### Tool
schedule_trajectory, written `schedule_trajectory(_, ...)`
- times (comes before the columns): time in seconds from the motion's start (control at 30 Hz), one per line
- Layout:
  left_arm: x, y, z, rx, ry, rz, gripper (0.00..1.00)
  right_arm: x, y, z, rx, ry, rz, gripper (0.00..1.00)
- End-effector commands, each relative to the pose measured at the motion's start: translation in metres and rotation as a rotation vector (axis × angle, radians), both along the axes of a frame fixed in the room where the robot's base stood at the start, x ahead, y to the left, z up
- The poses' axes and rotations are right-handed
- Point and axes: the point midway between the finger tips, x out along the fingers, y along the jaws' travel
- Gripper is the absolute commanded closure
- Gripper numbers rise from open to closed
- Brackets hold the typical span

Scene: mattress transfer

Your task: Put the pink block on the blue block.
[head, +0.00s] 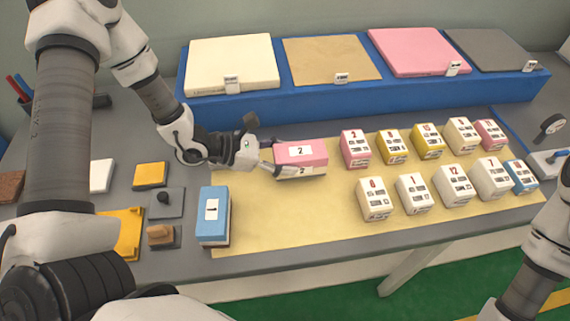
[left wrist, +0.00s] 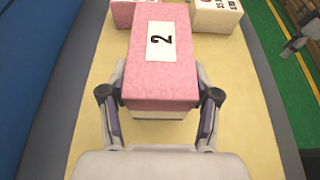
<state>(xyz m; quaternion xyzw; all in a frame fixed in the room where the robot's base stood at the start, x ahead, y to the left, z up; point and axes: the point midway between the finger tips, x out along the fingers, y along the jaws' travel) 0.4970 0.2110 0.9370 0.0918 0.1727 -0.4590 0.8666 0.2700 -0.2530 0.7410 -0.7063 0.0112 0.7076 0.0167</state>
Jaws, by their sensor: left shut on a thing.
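The pink block (head: 314,149), labelled 2 and with a pale lower layer, is over the yellow mat, left of the rows of small blocks. My left gripper (head: 283,167) is shut on it from its left end. In the left wrist view the pink block (left wrist: 160,65) sits between the two fingers of the left gripper (left wrist: 160,105). I cannot tell whether the block touches the mat. The blue block (head: 214,212), labelled 1, stands at the mat's left front corner with nothing on top. My right gripper is not in view; only part of its arm shows at the lower right.
The yellow mat (head: 310,230) holds several small numbered blocks (head: 412,192) on its right. A blue stand (head: 300,108) with mattress samples runs along the back. Yellow and grey pieces (head: 150,175) lie to the left. The mat's front middle is clear.

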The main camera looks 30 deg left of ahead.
Motion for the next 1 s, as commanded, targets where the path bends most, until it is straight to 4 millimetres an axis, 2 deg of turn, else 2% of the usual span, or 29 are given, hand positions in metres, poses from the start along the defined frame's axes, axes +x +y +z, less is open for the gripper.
schedule_trajectory(0.2, 0.000, 0.000, -0.031, 0.000, 0.005, -0.003, 0.65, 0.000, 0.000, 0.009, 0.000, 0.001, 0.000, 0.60)
schedule_trajectory(0.53, 0.001, 0.000, -0.038, -0.001, 0.001, -0.001, 0.65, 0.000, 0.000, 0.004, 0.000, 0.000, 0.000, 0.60)
schedule_trajectory(0.57, 0.001, 0.000, -0.038, -0.001, 0.001, -0.001, 0.35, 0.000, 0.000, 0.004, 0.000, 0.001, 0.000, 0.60)
schedule_trajectory(0.6, 0.001, 0.000, -0.036, -0.001, 0.001, -0.001, 0.21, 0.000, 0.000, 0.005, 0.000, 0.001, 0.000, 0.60)
schedule_trajectory(0.63, 0.001, 0.000, -0.036, -0.001, 0.001, -0.001, 0.14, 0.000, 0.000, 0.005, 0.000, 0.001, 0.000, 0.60)
schedule_trajectory(1.0, 0.001, 0.000, -0.033, -0.001, 0.001, -0.001, 0.14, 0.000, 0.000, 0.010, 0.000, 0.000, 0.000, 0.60)
